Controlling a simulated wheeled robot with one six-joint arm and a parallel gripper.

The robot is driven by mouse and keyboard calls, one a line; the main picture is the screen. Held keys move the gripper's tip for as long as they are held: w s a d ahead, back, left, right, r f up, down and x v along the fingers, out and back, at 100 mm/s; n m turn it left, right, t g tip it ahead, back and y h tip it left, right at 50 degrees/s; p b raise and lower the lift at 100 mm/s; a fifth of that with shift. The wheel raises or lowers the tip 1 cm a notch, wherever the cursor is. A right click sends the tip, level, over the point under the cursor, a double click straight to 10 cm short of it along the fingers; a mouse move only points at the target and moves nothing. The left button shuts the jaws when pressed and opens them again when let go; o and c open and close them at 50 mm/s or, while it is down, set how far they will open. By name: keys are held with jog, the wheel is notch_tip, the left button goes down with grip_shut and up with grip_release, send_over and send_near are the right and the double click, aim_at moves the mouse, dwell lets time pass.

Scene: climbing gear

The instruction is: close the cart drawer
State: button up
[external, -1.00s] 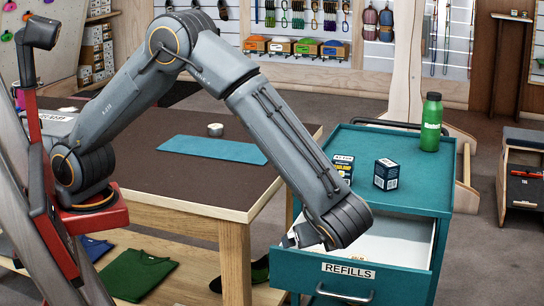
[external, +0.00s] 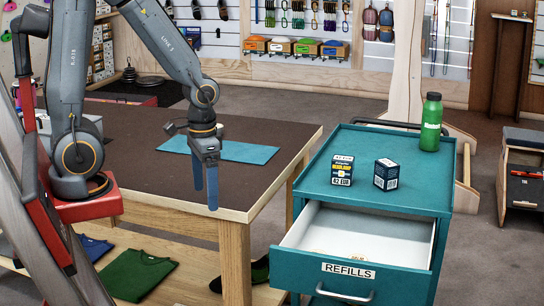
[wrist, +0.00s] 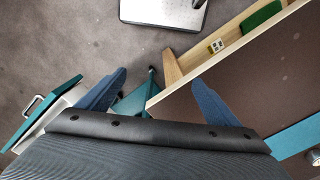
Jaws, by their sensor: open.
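The teal cart (external: 395,203) stands at the right of the external view. Its drawer (external: 392,284), labelled REFILLS, is pulled out, with its white inside showing and a bar handle (external: 345,295) on the front. A small pale item (external: 357,257) lies inside, partly hidden by the front panel. The open drawer also shows at the left of the wrist view (wrist: 48,110). My gripper (external: 205,195) hangs with its blue fingers pointing down above the table, left of the drawer and apart from it. In the wrist view its fingers (wrist: 160,78) are spread, with nothing between them.
Two small boxes (external: 342,170) (external: 386,174) and a green bottle (external: 430,122) stand on the cart top. The wooden table (external: 130,150) with a blue mat (external: 245,151) stands left of the cart. A shelf under the table holds folded shirts (external: 138,272). Floor shows right of the cart.

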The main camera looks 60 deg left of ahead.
jog(key=c, duration=1.1)
jog(key=w+d+m, duration=0.2)
jog(key=d+m, duration=0.1)
jog(key=w+d+m+p, duration=0.1)
jog(key=d+m, duration=0.1)
jog(key=shift+w+r+y, duration=0.2)
jog(key=shift+r+y, duration=0.05)
jog(key=shift+y, duration=0.15)
grip_shut()
jog(key=m+t+y+p, duration=0.2)
jog(key=m+t+p, duration=0.1)
jog(key=m, duration=1.9)
send_near(302, 272)
jog(key=s+d+r, duration=0.2)
jog(key=s+d, duration=0.2)
jog(key=d, duration=0.1)
jog(key=x, duration=0.3)
jog(key=w+a+p+x, duration=0.1)
jog(key=x, duration=0.3)
jog(key=p+x, duration=0.1)
jog(key=x, duration=0.3)
jog(key=shift+w+a+r, duration=0.2)
jog(key=shift+a+r, duration=0.1)
jog(key=shift+r, duration=0.05)
jog(key=shift+w+a+p, duration=0.35)
jog(key=shift+w+a, duration=0.1)
jog(key=shift+w, duration=0.1)
